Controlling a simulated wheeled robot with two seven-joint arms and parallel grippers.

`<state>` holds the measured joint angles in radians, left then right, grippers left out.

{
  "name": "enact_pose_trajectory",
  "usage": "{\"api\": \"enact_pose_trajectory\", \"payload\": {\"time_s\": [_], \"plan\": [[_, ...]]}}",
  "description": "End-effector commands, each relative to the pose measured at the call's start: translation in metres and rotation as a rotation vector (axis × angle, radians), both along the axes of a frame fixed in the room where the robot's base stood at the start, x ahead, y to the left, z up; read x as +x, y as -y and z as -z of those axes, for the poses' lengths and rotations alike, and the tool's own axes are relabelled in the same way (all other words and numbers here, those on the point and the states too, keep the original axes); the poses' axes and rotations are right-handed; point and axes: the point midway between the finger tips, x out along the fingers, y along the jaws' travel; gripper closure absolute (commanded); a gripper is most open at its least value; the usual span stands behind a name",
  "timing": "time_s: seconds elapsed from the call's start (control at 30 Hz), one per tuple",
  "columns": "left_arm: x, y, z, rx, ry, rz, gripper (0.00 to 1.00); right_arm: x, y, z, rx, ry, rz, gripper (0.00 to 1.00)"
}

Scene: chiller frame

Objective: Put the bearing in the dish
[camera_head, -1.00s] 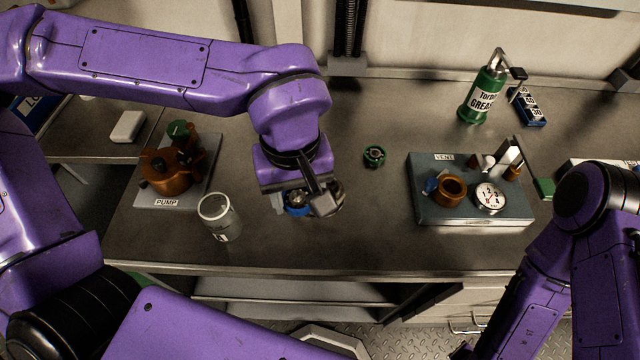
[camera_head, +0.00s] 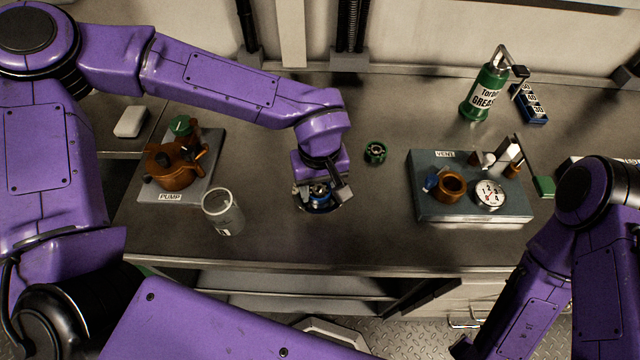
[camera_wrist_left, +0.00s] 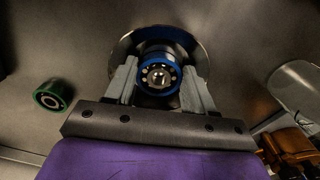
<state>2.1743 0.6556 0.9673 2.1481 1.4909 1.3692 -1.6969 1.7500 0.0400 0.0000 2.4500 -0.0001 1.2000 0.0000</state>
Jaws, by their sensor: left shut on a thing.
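A blue-ringed bearing (camera_head: 320,191) is between the fingers of my left gripper (camera_head: 322,194), near the middle of the bench. The left wrist view shows the bearing (camera_wrist_left: 160,77) face-on, with a finger on each side. My left gripper (camera_wrist_left: 158,88) is shut on it. A dark round dish (camera_wrist_left: 190,42) lies behind and beneath the bearing in the wrist view. In the head view only part of the dish (camera_head: 320,209) shows below the gripper. I cannot tell whether the bearing touches the dish. My right arm is at the right; its gripper is out of view.
A green ring-shaped part (camera_head: 376,152) lies right of my left gripper. A clear jar (camera_head: 222,211) and a pump board (camera_head: 188,192) stand to the left. A vent board (camera_head: 470,212) stands to the right, with a green grease bottle (camera_head: 484,95) behind.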

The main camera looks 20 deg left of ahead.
Motion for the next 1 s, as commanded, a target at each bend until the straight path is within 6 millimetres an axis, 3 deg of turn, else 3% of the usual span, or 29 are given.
{"api": "enact_pose_trajectory", "payload": {"time_s": [0.03,0.07,0.37,0.73,1.0], "plan": [[0.000,0.000,0.001,0.001,-0.001,0.000,0.81,0.000,0.000,-0.001,0.000,0.000,0.000,0.57],[0.000,0.000,0.001,0.001,-0.001,0.000,0.37,0.000,0.000,-0.001,0.000,0.000,0.000,0.57],[0.000,0.000,-0.006,-0.001,0.002,0.000,0.36,0.000,0.000,0.001,0.000,0.000,0.000,0.57],[0.000,0.000,-0.095,-0.002,0.003,-0.001,0.36,0.000,0.000,0.000,0.000,0.000,0.000,0.57],[0.000,0.000,-0.122,-0.001,-0.001,0.001,0.36,0.000,0.000,0.000,0.000,0.000,0.000,0.57]]}}
